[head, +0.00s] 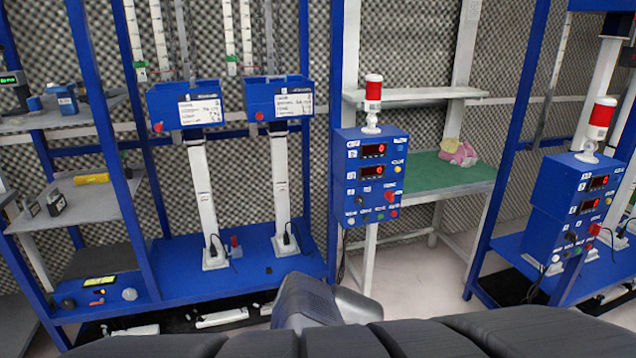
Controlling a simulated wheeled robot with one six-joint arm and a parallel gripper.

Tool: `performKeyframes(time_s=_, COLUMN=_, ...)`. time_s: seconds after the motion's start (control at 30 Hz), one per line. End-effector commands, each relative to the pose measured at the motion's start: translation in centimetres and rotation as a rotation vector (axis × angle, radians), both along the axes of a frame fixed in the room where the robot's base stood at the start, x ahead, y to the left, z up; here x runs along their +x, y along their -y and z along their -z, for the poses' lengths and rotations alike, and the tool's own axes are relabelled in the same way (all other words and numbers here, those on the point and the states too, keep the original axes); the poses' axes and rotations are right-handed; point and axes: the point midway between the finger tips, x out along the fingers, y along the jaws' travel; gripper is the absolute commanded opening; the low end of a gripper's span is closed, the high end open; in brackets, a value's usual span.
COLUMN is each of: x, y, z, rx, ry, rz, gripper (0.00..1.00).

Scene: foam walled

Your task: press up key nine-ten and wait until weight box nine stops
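Two blue weight boxes, a left one (163,108) and a right one (258,92), hang side by side on white columns in a blue frame. Each has a white label too small to read, so I cannot tell which is box nine. A blue control box (352,200) stands right of them, with two red displays, several coloured keys and a red-and-white beacon (373,92) on top. A similar control box (560,190) is at the right. Their key markings are too small to read, so key nine-ten cannot be picked out. My gripper is not clearly visible; dark parts of me fill the bottom edge.
A green-topped bench (428,172) with a pink and yellow bundle (459,153) stands behind the middle control box. Grey shelves (85,205) with small devices are at the left. Pale floor (415,268) shows between the two blue frames.

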Motion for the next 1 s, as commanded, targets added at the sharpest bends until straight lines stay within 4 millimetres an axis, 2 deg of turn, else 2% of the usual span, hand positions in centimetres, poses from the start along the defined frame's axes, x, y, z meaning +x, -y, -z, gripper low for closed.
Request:
performKeyframes(time_s=0.33, x=0.00, y=0.00, z=0.00, rx=0.000, ry=0.000, rz=0.000, gripper=0.35)
performKeyframes(time_s=0.5, x=0.00, y=0.00, z=0.00, rx=0.000, ry=0.000, rz=0.000, gripper=0.01)
performKeyframes(time_s=1.0, x=0.00, y=0.00, z=0.00, rx=0.000, ry=0.000, rz=0.000, gripper=0.00)
